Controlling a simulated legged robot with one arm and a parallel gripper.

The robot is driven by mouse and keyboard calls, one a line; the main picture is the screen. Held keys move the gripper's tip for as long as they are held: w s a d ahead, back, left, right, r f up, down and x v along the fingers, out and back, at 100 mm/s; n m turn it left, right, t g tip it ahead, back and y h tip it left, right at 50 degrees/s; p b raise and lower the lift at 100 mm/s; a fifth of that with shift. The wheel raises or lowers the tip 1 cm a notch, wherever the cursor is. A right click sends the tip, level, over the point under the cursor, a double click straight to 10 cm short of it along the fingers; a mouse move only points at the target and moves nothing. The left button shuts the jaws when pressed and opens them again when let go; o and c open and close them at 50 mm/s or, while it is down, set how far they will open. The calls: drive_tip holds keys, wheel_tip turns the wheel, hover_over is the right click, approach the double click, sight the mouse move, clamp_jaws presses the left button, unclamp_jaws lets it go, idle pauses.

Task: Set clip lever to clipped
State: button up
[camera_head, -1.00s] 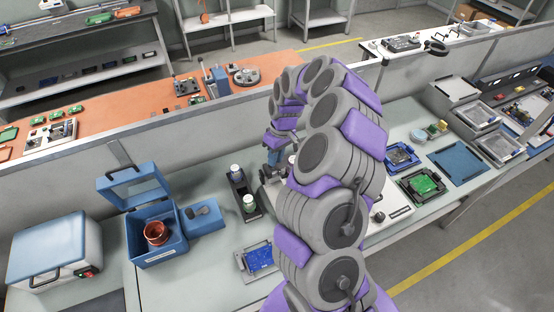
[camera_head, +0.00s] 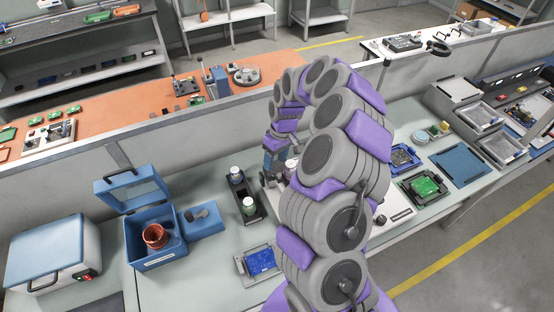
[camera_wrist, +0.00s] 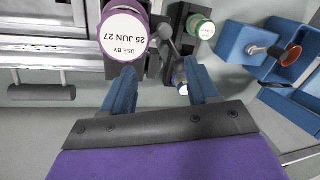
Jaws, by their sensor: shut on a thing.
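The clip lever (camera_wrist: 166,34), a dark grey arm with a rounded end, stands beside a purple jar (camera_wrist: 123,34) whose white lid reads "USE BY 25 JUN 27". My gripper (camera_wrist: 160,66) has its two blue fingers on either side of the lever and is shut on it; the exact contact is hard to see. The jar is just past the left fingertip. In the head view, my gripper (camera_head: 268,174) is at the white fixture behind my arm, next to the jar (camera_head: 291,166). My arm hides most of the fixture and the lever.
An open blue box (camera_head: 160,256) holds a red-brown spool (camera_head: 155,236). A blue circuit board (camera_head: 261,260) lies in front.

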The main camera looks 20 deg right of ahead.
drive_tip(key=shift+s+a+f+g, duration=0.1)
drive_tip(key=shift+s+f+g, duration=0.1)
drive_tip(key=shift+s+f, duration=0.4)
drive_tip(key=shift+s+a+f+g, duration=0.1)
drive_tip(key=shift+s+f+g, duration=0.2)
drive_tip(key=shift+f, duration=0.35)
drive_tip(key=shift+w+d+r+t, duration=0.15)
drive_tip(key=shift+w+d+r, duration=0.05)
drive_tip(key=shift+w+r, duration=0.25)
drive_tip(key=shift+w+d+r+t, duration=0.15)
drive_tip(key=shift+w+d+r, duration=0.05)
drive_tip(key=shift+w+r, duration=0.2)
drive_tip(key=w+p+v, duration=0.1)
drive_tip(key=p+v, duration=0.5)
drive_tip(key=v, duration=1.4)
drive_tip(key=shift+w+a, duration=0.3)
